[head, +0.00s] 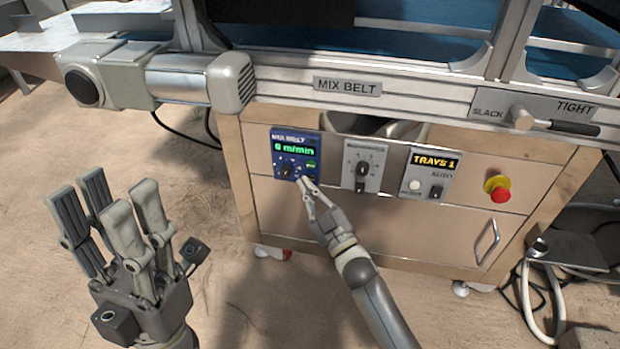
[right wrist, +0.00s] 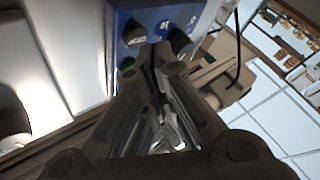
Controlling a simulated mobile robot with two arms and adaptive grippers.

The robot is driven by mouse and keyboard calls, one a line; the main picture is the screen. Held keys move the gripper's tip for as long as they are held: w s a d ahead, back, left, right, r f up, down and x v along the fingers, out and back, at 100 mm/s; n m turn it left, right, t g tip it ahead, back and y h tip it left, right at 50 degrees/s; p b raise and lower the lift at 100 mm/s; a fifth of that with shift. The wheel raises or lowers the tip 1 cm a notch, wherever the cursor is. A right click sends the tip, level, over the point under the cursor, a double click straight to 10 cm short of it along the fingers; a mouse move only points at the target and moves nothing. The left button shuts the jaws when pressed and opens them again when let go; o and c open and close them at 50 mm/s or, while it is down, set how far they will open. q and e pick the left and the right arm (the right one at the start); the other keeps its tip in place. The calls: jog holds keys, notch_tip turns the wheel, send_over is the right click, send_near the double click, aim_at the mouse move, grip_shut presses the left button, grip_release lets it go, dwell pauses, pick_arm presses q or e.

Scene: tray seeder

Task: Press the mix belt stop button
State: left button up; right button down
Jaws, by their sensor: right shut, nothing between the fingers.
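The blue mix belt control box (head: 283,146) hangs on the front of the tan cabinet. It has a green-lit display (head: 294,150) ending in "m/min", a dark knob (head: 285,169) and a green button (head: 311,164). My right gripper (head: 304,182) is shut and empty, its fingertips at the box's lower right, below the green button. They cover that corner; I cannot make out the stop button or tell whether they touch. In the right wrist view the shut fingertips (right wrist: 158,52) lie in front of the blue box (right wrist: 122,20). My left gripper (head: 110,208) is open and empty, at the lower left.
A grey knob panel (head: 377,155) and a "TRAYS" panel (head: 447,165) sit to the right of the box. A red emergency knob (head: 500,194) is further right. The conveyor rail (head: 400,97) and its motor (head: 180,80) overhang above. Floor at left is clear.

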jog(key=s+p, duration=0.1)
jog(key=s, duration=0.1)
jog(key=s+a, duration=0.1)
jog(key=s+p, duration=0.1)
jog(key=s, duration=0.1)
jog(key=shift+s+a+p, duration=0.3)
jog(key=shift+s+p, duration=0.05)
dwell(0.6)
